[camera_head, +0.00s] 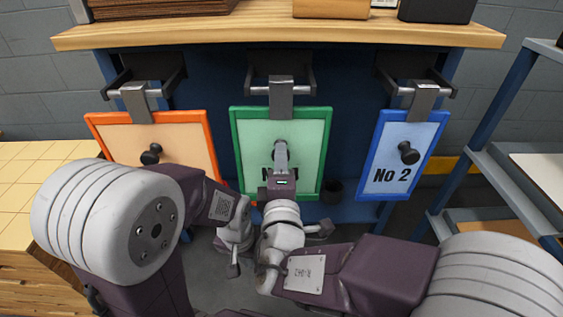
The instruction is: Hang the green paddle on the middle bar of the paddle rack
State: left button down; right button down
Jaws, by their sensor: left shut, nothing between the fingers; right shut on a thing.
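The green paddle (306,129), a green-framed board with a grey hook strap (281,98), is upright in front of the rack's middle bar (304,89). The strap's top stands at the bar and covers its middle; whether the hook rests on the bar cannot be told. My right gripper (281,150) is shut on the paddle's dark knob, mostly hidden behind the fingers. My arm covers the paddle's lower label. My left gripper (233,268) is lower, shut and empty, apart from the paddle.
An orange paddle (190,142) hangs on the left bar (153,93). A blue paddle (393,132), marked "No 2", hangs at the right bar. A wooden shelf (360,34) with boxes lies above. A tiled bench (30,190) is left; metal shelving (505,185) is right.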

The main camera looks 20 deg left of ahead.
jog(key=shift+r, duration=0.1)
jog(key=c, duration=0.8)
grip_release()
jog(key=p+v, duration=0.3)
jog(key=v, duration=0.6)
jog(key=shift+s, duration=0.1)
